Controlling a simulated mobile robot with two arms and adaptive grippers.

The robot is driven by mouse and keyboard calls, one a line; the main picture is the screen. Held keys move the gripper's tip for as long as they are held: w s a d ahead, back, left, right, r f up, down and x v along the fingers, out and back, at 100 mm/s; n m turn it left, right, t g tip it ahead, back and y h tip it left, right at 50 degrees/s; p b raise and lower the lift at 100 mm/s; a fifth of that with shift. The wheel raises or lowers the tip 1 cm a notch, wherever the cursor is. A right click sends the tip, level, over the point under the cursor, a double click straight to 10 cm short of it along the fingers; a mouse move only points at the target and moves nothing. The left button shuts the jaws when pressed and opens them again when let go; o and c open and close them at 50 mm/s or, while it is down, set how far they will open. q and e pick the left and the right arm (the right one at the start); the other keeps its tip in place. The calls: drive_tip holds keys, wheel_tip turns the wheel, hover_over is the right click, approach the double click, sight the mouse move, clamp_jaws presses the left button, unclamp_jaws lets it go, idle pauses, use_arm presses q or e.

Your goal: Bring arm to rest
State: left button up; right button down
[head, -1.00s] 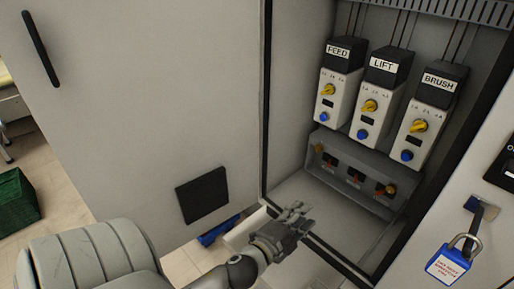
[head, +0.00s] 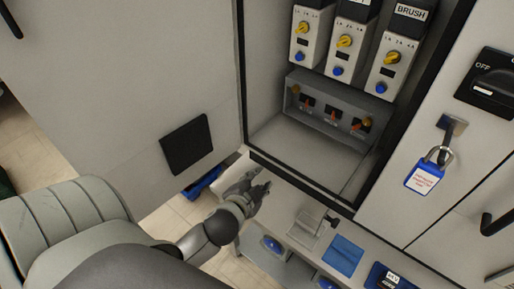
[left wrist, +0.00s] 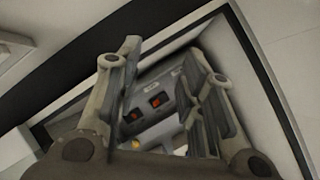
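My left gripper (head: 260,187) is just outside the lower left corner of the open cabinet (head: 305,155), above the shelf in front of it. In the left wrist view its two fingers (left wrist: 165,78) stand apart with nothing between them. Between them shows the cabinet's inside with a panel of orange-red switches. The gripper touches nothing that I can make out. My right gripper is not in view.
Three control modules (head: 352,45) with yellow knobs and blue buttons hang inside the cabinet, above a grey switch panel (head: 315,112). A blue padlock (head: 423,178) hangs at the right. A blue pad (head: 343,256) and a small clear holder (head: 305,228) are on the shelf.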

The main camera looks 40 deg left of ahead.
use_arm(q)
drive_tip(key=shift+s, duration=0.1)
drive_tip(key=s+d+f+n+g+h, duration=0.2)
drive_tip(key=s+d+g, duration=0.2)
drive_tip(key=s, duration=0.4)
drive_tip(key=s+d+f+n+g+h, duration=0.1)
drive_tip(key=s+d+f+n+g, duration=0.25)
drive_tip(key=s, duration=0.55)
wheel_tip(320, 180, down, 23)
drive_tip(key=m+g, duration=0.1)
drive_tip(key=g, duration=0.1)
drive_tip(key=s+a+f+g, duration=0.1)
drive_tip(key=s+a+f, duration=0.1)
drive_tip(key=s+f, duration=1.5)
drive_tip(key=shift+s+a+f+g, duration=0.2)
drive_tip(key=shift+s+a+g, duration=0.05)
drive_tip(key=shift+s+g, duration=0.1)
